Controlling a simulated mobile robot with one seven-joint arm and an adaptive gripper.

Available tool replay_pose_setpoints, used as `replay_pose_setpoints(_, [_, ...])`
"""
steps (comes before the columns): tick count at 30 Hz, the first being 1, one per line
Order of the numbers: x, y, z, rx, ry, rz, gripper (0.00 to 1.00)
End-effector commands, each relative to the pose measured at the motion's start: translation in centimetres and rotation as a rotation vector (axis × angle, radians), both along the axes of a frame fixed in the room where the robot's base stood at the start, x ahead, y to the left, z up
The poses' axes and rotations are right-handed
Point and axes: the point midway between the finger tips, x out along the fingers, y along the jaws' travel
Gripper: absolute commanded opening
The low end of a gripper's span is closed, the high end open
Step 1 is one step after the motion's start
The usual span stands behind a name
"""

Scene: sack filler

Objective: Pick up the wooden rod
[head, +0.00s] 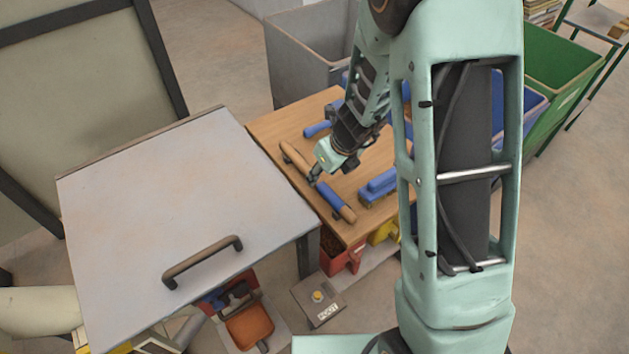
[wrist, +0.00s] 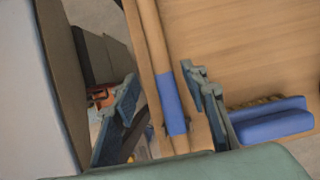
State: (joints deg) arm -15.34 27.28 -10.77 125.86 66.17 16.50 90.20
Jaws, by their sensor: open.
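The wooden rod (head: 297,155) lies along the left edge of the wooden table, with a blue band (head: 328,196) round part of it. In the wrist view the rod (wrist: 152,42) runs from the top towards my gripper, its blue band (wrist: 172,104) between the fingers. My gripper (head: 314,174) is above the rod near the blue band. In the wrist view my gripper (wrist: 160,79) is open and empty, one finger on each side of the rod. The rod's lower end is partly hidden in the wrist view.
The wooden table (head: 270,125) also holds a blue block-like object (head: 378,187) right of the rod and a blue piece (head: 317,129) behind. A large grey panel with a dark handle (head: 203,262) stands close at the left. A red bin (head: 341,262) is below the front edge.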

Motion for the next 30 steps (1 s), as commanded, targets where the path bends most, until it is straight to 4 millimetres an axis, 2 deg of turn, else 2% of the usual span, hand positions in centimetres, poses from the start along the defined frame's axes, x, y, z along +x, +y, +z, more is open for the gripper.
replay_pose_setpoints(3, [0.8,0.4,-2.0,-0.001,0.002,0.0,0.41])
replay_pose_setpoints(7, [1.4,0.7,-3.6,-0.001,0.001,0.0,0.41])
replay_pose_setpoints(11, [1.7,1.0,-4.2,-0.001,0.001,0.0,0.41])
replay_pose_setpoints(17, [1.7,1.0,-4.1,0.0,0.0,0.001,0.41])
replay_pose_setpoints(28, [1.7,1.0,-4.1,0.0,0.0,0.001,0.02])
replay_pose_setpoints(30, [1.7,1.0,-4.1,0.0,0.0,0.001,0.0])
